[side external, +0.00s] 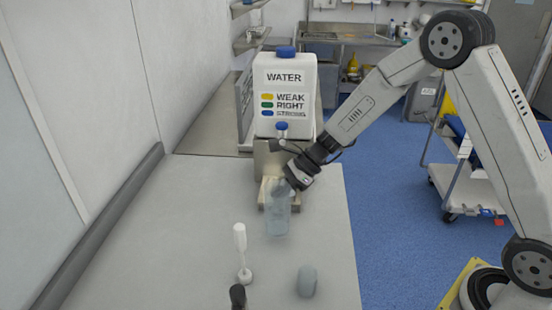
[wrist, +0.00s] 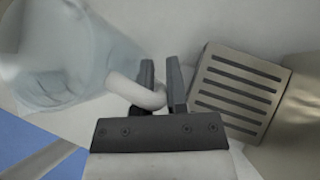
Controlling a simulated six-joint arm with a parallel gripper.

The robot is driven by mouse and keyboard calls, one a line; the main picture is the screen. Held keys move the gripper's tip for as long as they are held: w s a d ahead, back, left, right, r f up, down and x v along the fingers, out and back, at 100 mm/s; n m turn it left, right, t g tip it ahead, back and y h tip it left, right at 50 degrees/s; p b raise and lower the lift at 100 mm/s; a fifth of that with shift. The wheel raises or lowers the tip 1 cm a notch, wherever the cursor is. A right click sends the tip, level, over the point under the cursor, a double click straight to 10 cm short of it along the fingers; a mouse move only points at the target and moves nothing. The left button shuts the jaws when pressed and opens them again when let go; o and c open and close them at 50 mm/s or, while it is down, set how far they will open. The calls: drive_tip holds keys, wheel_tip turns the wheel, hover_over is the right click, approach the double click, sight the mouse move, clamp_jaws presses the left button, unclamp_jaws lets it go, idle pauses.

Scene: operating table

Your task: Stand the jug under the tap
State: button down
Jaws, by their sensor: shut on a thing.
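The jug (side external: 277,216) is clear, bluish and upright in the side view, in front of the water container. In the wrist view the jug (wrist: 60,60) fills the upper left, with its pale handle (wrist: 150,97) between my fingers. My gripper (side external: 290,182) is shut on the handle; its fingers also show in the wrist view (wrist: 162,85). The tap (side external: 282,128) with a blue cap is low on the front of the white water container (side external: 285,82). A slotted drip tray (wrist: 236,92) lies to the right of my fingers in the wrist view. Whether the jug touches the table is unclear.
A white brush-like tool (side external: 241,250) stands on the grey table (side external: 180,240). A grey rounded object (side external: 306,281) and a dark object (side external: 238,296) are near the front. A wall runs along the left. The table's left middle is clear.

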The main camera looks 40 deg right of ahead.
drive_tip(key=shift+w+f, duration=0.15)
drive_tip(key=shift+f, duration=1.35)
drive_tip(key=shift+f, duration=0.2)
drive_tip(key=c, duration=0.7)
unclamp_jaws()
drive_tip(key=shift+o, duration=0.2)
drive_tip(key=v, duration=0.7)
drive_tip(key=shift+r, duration=0.35)
drive_tip(key=shift+s+d, duration=0.15)
drive_tip(key=shift+s, duration=0.1)
